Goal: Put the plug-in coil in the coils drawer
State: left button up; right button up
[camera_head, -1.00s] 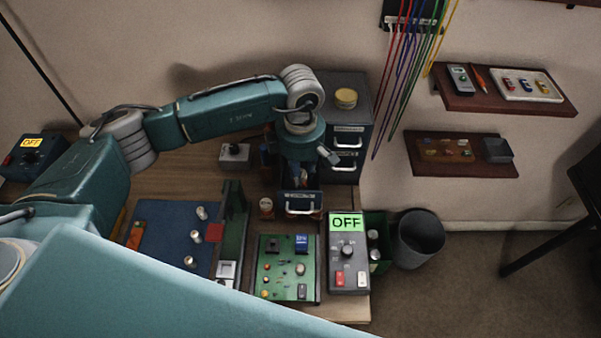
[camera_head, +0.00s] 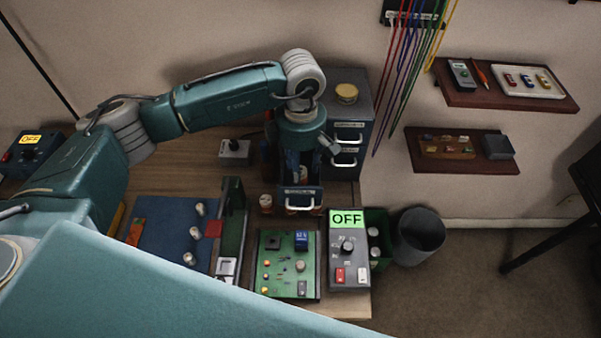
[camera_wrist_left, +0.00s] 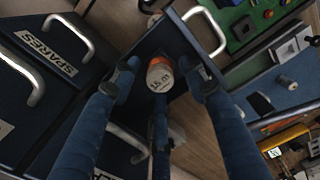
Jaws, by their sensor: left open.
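The plug-in coil (camera_wrist_left: 160,76), white-topped with an orange band and marked "15 m", stands between the fingers of my left gripper in the left wrist view. My left gripper (camera_head: 302,181) points down over a pulled-out drawer (camera_head: 302,199) of the dark cabinet (camera_head: 349,100). Its two fingers are apart, with gaps beside the coil. The coil appears to be inside the open drawer, but its base is hidden. The drawer's label is too small to read. My right gripper is not in view.
Shut drawers are beside the open one, including one marked "SPARES" (camera_wrist_left: 47,47). An orange-and-white jar (camera_head: 266,203) stands left of the drawer. A green circuit board (camera_head: 286,280) and a grey "OFF" box (camera_head: 348,265) lie in front. A bin (camera_head: 418,235) stands right.

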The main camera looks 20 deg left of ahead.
pick_arm(q)
notch_tip(320, 180, up, 10)
jog(key=b, duration=0.3)
dwell(0.8)
